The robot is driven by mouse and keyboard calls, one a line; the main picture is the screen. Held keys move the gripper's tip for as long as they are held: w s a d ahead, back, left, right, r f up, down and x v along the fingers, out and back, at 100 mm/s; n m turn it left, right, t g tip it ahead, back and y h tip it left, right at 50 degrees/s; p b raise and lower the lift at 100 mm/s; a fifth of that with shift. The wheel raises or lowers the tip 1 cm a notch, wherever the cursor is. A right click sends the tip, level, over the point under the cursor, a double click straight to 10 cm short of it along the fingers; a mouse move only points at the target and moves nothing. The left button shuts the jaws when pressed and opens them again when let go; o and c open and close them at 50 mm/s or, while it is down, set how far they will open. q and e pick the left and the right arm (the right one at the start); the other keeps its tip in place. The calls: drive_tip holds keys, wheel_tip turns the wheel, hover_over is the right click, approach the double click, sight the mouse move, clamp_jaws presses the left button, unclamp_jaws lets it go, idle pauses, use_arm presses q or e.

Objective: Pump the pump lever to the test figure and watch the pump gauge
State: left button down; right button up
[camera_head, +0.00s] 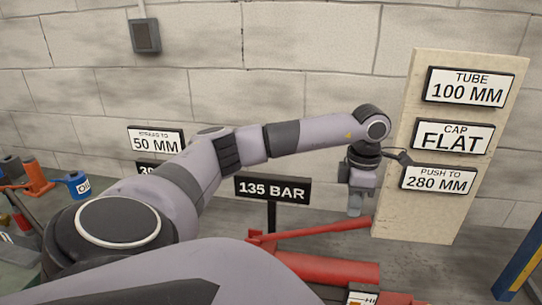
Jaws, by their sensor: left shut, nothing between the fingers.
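The red pump lever (308,232) slants low across the picture, its right end just under my left gripper. The red pump body (335,271) lies below it, its lower part cut off by the picture's edge. My left gripper (354,211) points down, shut and empty, at the lever's right end. I cannot tell whether its fingertips touch the lever. A black sign reading 135 BAR (272,189) stands on a post behind the lever. I cannot make out a pump gauge. My right gripper is not in view.
A pale board (398,215) with signs TUBE 100 MM, CAP FLAT (453,137) and PUSH TO 280 MM (438,179) stands close right of my left gripper. A blue oil can (77,184) and an orange jack (37,179) are at left. A blue post (522,264) is at right.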

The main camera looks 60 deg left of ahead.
use_arm(q)
drive_tip(key=shift+r, duration=1.05)
drive_tip(key=shift+s, duration=0.1)
idle(0.6)
